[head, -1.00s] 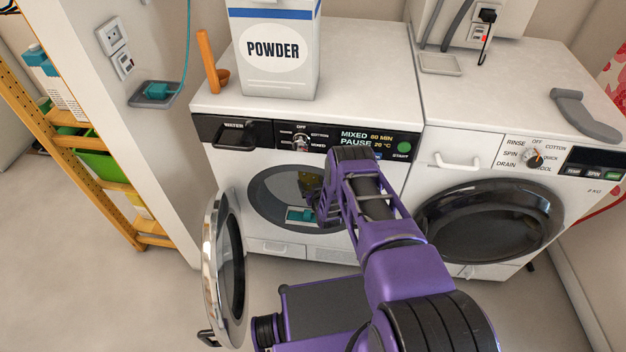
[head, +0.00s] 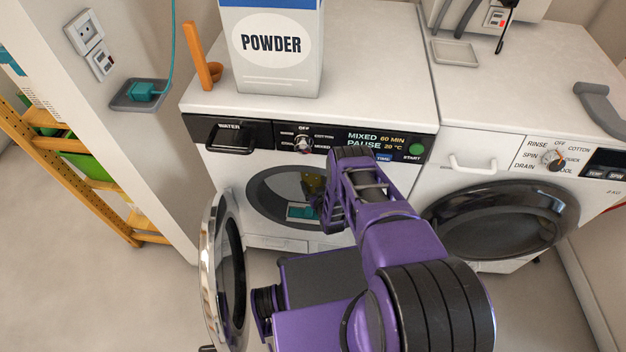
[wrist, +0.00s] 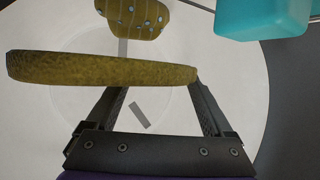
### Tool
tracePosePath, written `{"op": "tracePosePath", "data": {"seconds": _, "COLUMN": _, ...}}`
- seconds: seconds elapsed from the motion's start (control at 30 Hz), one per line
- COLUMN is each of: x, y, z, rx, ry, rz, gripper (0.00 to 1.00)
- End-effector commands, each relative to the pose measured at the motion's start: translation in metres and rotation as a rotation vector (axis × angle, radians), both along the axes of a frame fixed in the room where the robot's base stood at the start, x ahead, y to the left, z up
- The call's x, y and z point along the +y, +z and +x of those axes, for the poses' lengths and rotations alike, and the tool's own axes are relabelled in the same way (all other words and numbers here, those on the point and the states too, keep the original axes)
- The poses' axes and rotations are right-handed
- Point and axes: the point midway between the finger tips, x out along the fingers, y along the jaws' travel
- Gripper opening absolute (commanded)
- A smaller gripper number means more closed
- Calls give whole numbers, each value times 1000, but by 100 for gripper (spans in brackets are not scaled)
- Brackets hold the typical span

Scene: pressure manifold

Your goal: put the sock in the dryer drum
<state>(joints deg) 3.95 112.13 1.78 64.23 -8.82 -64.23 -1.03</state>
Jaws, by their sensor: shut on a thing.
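In the head view my gripper is hidden behind my forearm at the round opening (head: 262,198) of the left machine, whose door (head: 225,270) stands open to the left. In the wrist view my gripper (wrist: 165,85) is shut on a long olive, rough-textured thing (wrist: 100,69) lying across its fingers. A second olive piece with pale dots (wrist: 135,15) is beyond it; I cannot tell if they join. A teal block (wrist: 262,18) is at the upper right.
The right machine's round door (head: 505,220) is shut. A powder box (head: 272,60) and an orange handled thing (head: 196,60) stand on the left machine. A wall edge and an orange shelf (head: 70,180) are at the left. The floor at the front left is clear.

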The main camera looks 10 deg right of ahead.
Motion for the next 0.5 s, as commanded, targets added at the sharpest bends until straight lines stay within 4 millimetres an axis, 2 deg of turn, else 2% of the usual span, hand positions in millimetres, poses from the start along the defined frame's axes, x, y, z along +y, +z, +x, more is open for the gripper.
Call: {"op": "tracePosePath", "data": {"seconds": 0.5, "x": 0, "y": -10, "z": 0, "rx": -1, "ry": 0, "rz": -1, "gripper": 24}}
